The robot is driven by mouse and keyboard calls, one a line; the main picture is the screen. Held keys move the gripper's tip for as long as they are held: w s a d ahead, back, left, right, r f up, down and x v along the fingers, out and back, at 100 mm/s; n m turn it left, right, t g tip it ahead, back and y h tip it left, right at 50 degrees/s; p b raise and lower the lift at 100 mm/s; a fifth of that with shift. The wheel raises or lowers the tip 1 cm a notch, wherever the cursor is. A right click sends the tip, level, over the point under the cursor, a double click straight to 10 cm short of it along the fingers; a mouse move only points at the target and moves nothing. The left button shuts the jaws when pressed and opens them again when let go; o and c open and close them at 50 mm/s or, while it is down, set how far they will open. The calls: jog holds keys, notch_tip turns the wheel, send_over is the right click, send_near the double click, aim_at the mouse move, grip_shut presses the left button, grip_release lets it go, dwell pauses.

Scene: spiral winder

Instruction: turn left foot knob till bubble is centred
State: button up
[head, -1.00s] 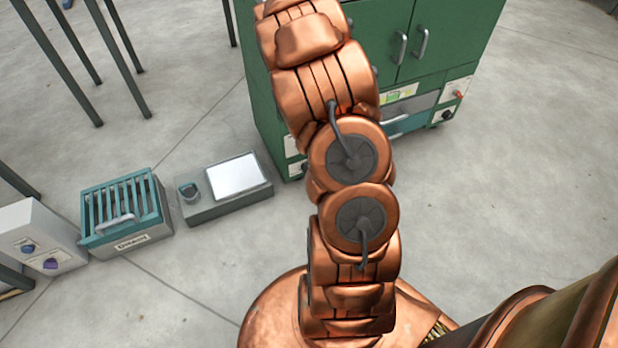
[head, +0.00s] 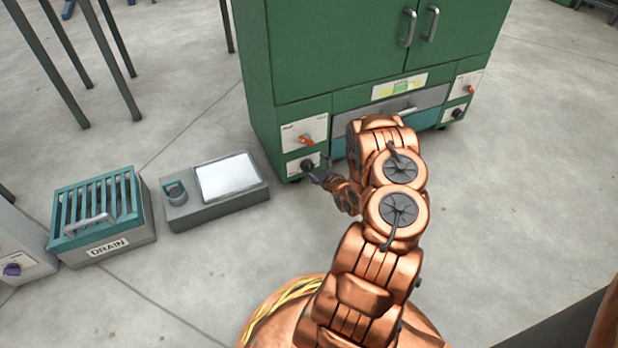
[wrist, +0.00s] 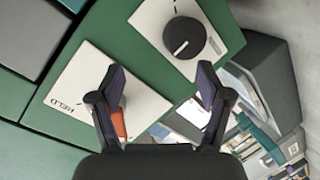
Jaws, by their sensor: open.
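The left foot knob (head: 308,165) is dark and round, on a white plate low at the left front of the green cabinet (head: 330,50). My gripper (head: 322,178) is just right of it, its fingers small and partly blending with the knob. In the wrist view the black knob (wrist: 187,38) has a pale pointer mark and lies beyond the fingertips, toward the right one. My gripper (wrist: 160,76) is open and empty there; I cannot tell whether it touches anything. A yellow-green level strip (head: 402,87) shows on the cabinet front; its bubble is too small to read.
An orange lever (head: 306,140) sits just above the knob; in the wrist view the lever (wrist: 119,122) is beside the left finger, near the word HELD. A grey box with a white panel (head: 228,178) and a drain crate (head: 125,235) stand left. Floor is clear right.

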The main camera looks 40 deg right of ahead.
aim_at(309, 169)
notch_tip(309, 169, down, 5)
jog(key=s+a+m+t+h+b, duration=0.1)
jog(key=s+a+t+b, duration=0.1)
jog(key=t+b, duration=0.15)
jog(key=shift+g, duration=0.35)
jog(key=shift+b+x, duration=1)
jog(key=shift+x, duration=3)
jog(key=shift+c, duration=0.2)
jog(key=c, duration=1.1)
